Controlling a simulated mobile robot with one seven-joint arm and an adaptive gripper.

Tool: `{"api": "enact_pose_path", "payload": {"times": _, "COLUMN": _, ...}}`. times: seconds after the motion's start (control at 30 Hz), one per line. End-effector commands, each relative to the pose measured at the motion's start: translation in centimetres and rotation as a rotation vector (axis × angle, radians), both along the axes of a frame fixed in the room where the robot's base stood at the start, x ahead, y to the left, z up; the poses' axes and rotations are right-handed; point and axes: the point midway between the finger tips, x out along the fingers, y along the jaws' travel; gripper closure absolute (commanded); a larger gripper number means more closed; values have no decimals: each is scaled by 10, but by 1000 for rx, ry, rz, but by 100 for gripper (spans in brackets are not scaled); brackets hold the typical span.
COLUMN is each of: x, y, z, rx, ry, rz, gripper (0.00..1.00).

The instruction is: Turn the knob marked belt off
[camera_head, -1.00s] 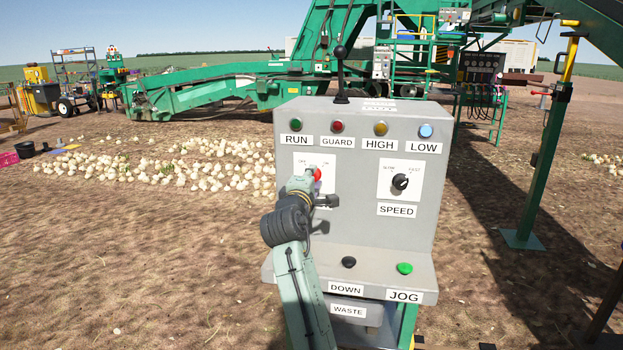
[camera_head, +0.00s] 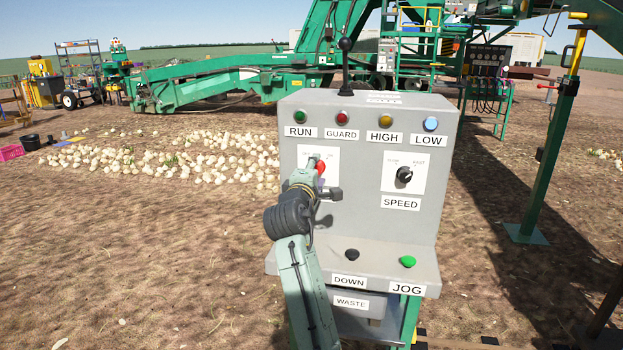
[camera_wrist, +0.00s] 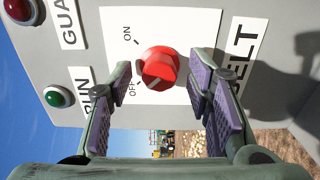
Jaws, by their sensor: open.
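The red belt knob (camera_head: 321,168) sits on a white plate on the upper left of the grey control console. In the wrist view the knob (camera_wrist: 159,68) shows whole, with ON and OFF printed beside it and part of the word BELT on a label. My gripper (camera_wrist: 161,76) is open, with one purple-padded finger on each side of the knob. A gap shows between each finger and the knob in that view. In the head view my gripper (camera_head: 309,178) covers part of the plate and the belt label.
The console (camera_head: 365,225) also carries a black speed knob (camera_head: 404,174), a black down button (camera_head: 352,254), a green jog button (camera_head: 408,261) and a row of lamps. A black lever (camera_head: 345,60) rises from its top.

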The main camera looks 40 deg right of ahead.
Motion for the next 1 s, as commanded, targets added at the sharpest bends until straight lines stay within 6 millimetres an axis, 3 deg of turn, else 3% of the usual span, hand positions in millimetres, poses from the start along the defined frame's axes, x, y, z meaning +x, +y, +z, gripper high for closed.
{"api": "enact_pose_path", "payload": {"times": 0.5, "x": -63, "y": 74, "z": 0, "rx": 1, "ry": -2, "rz": 2, "gripper": 54}}
{"api": "enact_pose_path", "payload": {"times": 0.7, "x": -74, "y": 87, "z": 0, "rx": -1, "ry": -1, "rz": 0, "gripper": 54}}
{"api": "enact_pose_path", "payload": {"times": 1.0, "x": -75, "y": 88, "z": 0, "rx": 0, "ry": 0, "rz": 0, "gripper": 54}}
